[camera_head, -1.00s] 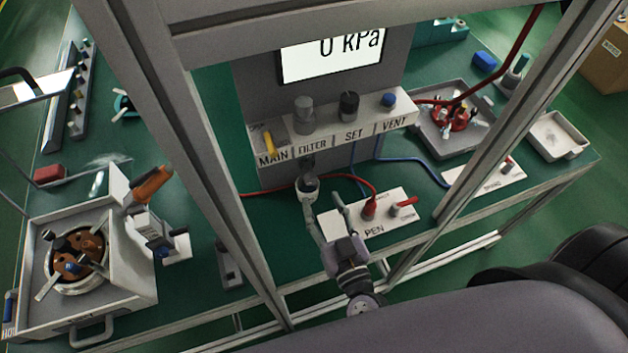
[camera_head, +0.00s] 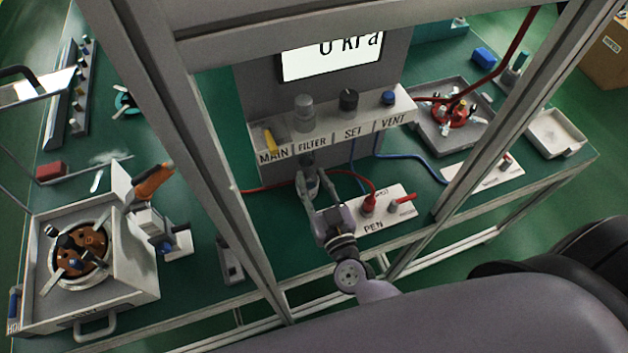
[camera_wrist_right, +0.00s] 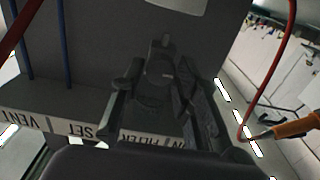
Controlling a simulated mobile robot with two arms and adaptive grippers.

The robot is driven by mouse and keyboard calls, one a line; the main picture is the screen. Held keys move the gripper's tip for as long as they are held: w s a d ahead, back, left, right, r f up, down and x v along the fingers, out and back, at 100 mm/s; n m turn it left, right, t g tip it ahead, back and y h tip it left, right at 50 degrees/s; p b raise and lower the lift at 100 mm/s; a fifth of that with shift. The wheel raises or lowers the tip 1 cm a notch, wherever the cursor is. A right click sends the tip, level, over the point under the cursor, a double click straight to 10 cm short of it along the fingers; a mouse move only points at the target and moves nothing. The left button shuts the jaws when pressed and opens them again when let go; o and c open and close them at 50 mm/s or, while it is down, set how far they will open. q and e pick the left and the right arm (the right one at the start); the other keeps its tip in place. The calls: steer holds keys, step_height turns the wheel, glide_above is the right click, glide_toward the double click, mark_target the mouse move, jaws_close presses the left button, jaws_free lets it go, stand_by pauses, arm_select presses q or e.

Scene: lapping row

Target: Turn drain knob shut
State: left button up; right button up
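The dark filter bowl with the drain knob at its lower end (camera_wrist_right: 160,72) hangs under the grey shelf, below the FILTER label; the light is dim and the knob's edges are hard to make out. My right gripper (camera_head: 310,182) has come up from below, under the FILTER label. In the right wrist view the fingers of my right gripper (camera_wrist_right: 165,88) stand apart, one on each side of the dark knob, with a narrow gap showing. Whether either finger touches it cannot be told. My left gripper is not in view.
The shelf (camera_head: 338,138) carries a yellow MAIN lever (camera_head: 270,140), knobs and a blue VENT button (camera_head: 388,97). A PEN plate (camera_head: 374,226) with a red hose fitting lies on the green bench just right of my gripper. Frame posts (camera_head: 185,110) stand in front.

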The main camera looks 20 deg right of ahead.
jaws_close()
steer(key=shift+m, duration=0.5)
steer(key=shift+m+p, duration=0.4)
steer(key=shift+m, duration=0.6)
steer(key=m, duration=0.4)
steer(key=shift+d+m, duration=0.1)
steer(key=shift+m, duration=0.2)
steer(key=m, duration=0.5)
steer(key=shift+f, duration=0.15)
steer(key=m+b, duration=0.1)
steer(key=m, duration=0.4)
steer(key=shift+m+b, duration=0.3)
